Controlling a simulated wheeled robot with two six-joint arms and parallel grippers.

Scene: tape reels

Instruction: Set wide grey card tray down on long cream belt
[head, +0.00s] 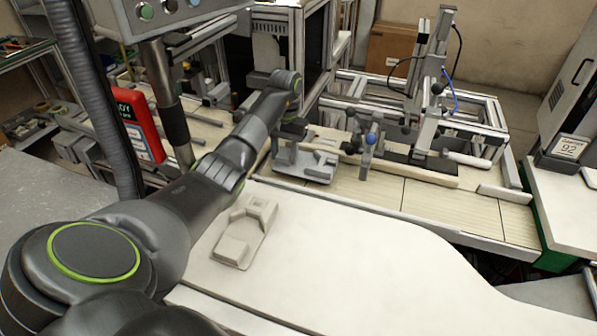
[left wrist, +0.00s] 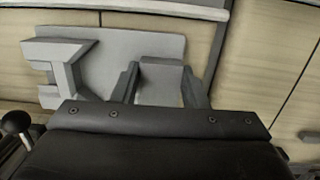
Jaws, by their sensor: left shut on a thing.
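The wide grey card tray (head: 306,166) is a flat plate with raised blocks. It is at the near left part of the long cream belt (head: 425,206), whose panels have dark seams. My left gripper (head: 291,135) reaches it from the left and is shut on one raised block. In the left wrist view the two dark fingers (left wrist: 160,85) stand on either side of that block, and the tray (left wrist: 105,55) lies flat over the cream belt (left wrist: 265,60). I cannot tell whether its underside touches the belt. My right gripper is not in view.
A pale worktop (head: 350,260) fills the foreground, with a beige moulded tray (head: 245,232) on it. A small post with a blue knob (head: 371,138) stands just right of the grey tray. A metal-framed machine (head: 430,125) stands behind. The belt's right part is clear.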

